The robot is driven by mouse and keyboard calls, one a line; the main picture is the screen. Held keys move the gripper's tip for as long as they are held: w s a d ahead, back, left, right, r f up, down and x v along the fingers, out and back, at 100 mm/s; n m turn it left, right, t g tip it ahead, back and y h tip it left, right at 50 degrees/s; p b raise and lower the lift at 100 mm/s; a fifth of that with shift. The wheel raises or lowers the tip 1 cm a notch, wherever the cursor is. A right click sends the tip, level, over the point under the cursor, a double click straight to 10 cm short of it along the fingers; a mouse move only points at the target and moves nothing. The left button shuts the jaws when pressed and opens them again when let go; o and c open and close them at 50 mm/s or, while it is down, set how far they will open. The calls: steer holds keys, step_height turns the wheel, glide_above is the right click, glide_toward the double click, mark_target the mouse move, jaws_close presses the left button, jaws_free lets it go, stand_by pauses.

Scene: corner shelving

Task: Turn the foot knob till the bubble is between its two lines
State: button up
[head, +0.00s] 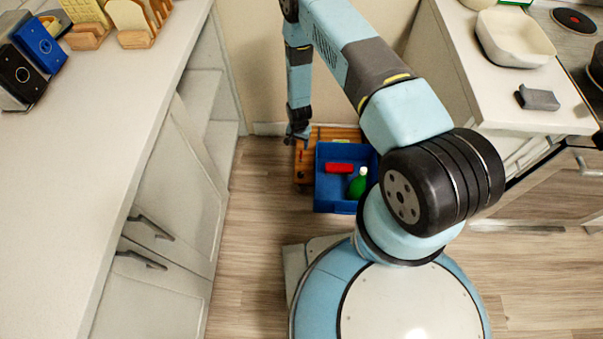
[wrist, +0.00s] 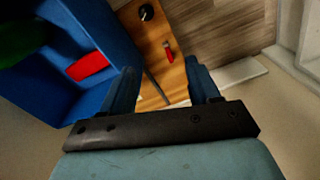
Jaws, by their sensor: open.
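A wooden board (head: 330,133) lies low on the floor in the head view, and my gripper (head: 298,138) hangs at its back left corner. In the wrist view the board (wrist: 155,75) runs between my two open fingers (wrist: 161,68). A round black knob (wrist: 146,12) with a pale centre sits at the board's far end, beyond my fingertips. A small red piece (wrist: 168,50) lies on the board between the fingertips and the knob. I cannot make out a bubble or its two lines in either view. My gripper is open, and I see nothing held.
A blue crate (head: 335,207) sits on the board, holding a red block (head: 340,168) and a green bottle (head: 357,184). The crate is close beside my left finger in the wrist view. Cabinets (head: 165,200) stand left; a counter (head: 500,80) stands right. Floor (head: 250,250) is clear at front left.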

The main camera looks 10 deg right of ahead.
glide_above(301, 174)
step_height(301, 174, down, 6)
step_height(301, 174, down, 14)
steer(key=shift+r, duration=0.1)
stand_by(0.5)
steer(key=c, duration=1)
steer(key=shift+d, duration=0.15)
steer(key=shift+c, duration=0.2)
